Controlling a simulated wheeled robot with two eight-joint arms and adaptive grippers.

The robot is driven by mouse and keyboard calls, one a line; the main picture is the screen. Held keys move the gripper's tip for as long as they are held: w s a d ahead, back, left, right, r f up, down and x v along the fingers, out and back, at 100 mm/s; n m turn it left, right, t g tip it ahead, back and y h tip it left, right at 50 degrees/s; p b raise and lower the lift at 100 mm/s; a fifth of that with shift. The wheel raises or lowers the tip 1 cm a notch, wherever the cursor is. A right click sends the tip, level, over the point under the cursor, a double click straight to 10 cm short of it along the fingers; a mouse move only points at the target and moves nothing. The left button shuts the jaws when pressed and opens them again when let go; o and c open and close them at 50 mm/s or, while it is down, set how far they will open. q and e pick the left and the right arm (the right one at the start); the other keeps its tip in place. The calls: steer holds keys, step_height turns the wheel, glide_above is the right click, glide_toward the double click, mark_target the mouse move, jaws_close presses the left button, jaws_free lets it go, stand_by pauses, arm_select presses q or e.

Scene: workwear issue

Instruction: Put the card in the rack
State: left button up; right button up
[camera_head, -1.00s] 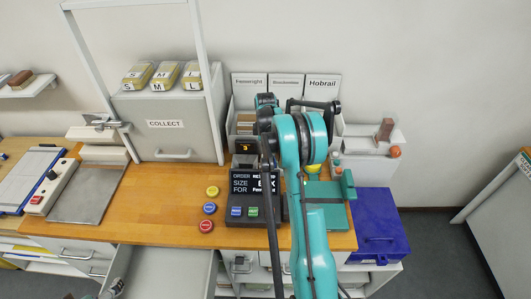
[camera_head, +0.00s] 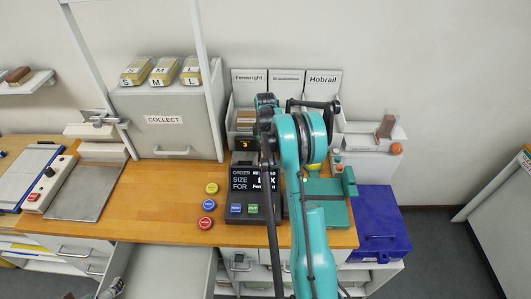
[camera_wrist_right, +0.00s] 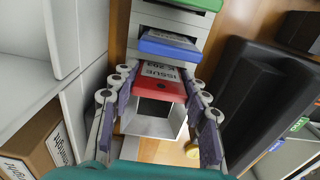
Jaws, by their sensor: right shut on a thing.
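In the right wrist view, a red card (camera_wrist_right: 160,86) marked "ISSUE K 203" lies between the fingers of my right gripper (camera_wrist_right: 159,70), which is shut on it. A pale stepped rack (camera_wrist_right: 170,22) is just beyond, with a blue card (camera_wrist_right: 168,43) and a green card (camera_wrist_right: 197,3) on it. The red card is in line with these two, at the near end. I cannot tell whether its lower edge is seated in a slot. In the head view my right arm hides the gripper, the card and most of the rack. My left gripper is not in view.
A black order terminal (camera_head: 242,207) stands on the wooden bench (camera_head: 150,215), with coloured buttons (camera_head: 208,205) beside it. Labelled bins (camera_head: 323,82) are behind my arm. A collect locker (camera_head: 165,120) stands left, a blue case (camera_head: 378,225) right. An open drawer (camera_head: 165,270) juts out in front.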

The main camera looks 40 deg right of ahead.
stand_by(0.4)
steer(key=o, duration=1)
steer(key=shift+r, duration=0.1)
steer(key=shift+r+p, duration=2.4)
steer(key=shift+r, duration=2.05)
